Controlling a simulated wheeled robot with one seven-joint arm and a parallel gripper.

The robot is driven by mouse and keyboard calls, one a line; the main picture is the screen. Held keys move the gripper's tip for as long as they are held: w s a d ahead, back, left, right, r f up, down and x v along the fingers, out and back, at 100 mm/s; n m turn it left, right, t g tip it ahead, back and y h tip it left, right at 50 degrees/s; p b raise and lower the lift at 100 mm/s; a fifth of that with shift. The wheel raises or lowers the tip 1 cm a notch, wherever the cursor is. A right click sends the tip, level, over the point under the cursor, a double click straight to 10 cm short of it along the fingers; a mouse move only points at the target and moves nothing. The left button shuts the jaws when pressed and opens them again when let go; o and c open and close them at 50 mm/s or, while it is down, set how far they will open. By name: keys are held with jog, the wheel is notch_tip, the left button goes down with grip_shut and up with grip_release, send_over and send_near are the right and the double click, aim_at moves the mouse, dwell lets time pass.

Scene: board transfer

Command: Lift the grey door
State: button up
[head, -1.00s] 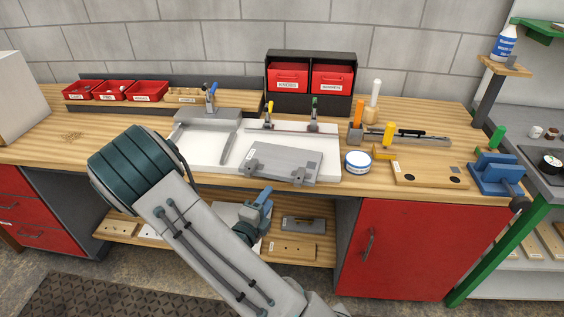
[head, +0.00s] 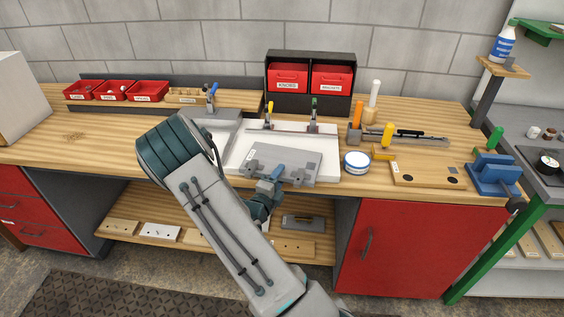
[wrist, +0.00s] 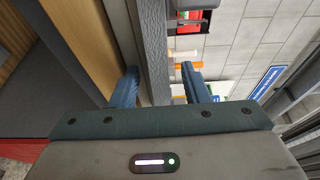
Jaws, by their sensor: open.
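Yellow and green clamps (head: 314,115) stand behind the door. A round white-and-blue tin (head: 357,162) stands to its right, beside a wooden block (head: 430,174) and a blue vise (head: 494,174). A lower shelf (head: 125,247) is under the bench.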

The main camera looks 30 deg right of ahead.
grip_shut()
jog(key=shift+r, duration=0.2)
jog(key=shift+r, duration=1.8)
jog(key=s+d+r+p, duration=0.1)
jog(key=s+d+r, duration=0.4)
jog(key=s, duration=0.3)
jog(key=shift+r+p, duration=0.4)
jog(key=shift+r, duration=0.3)
jog(key=s+p, duration=0.1)
jog(key=p, duration=0.3)
jog(key=d+r+p, duration=0.1)
jog(key=p, duration=0.4)
jog(key=shift+s, duration=0.35)
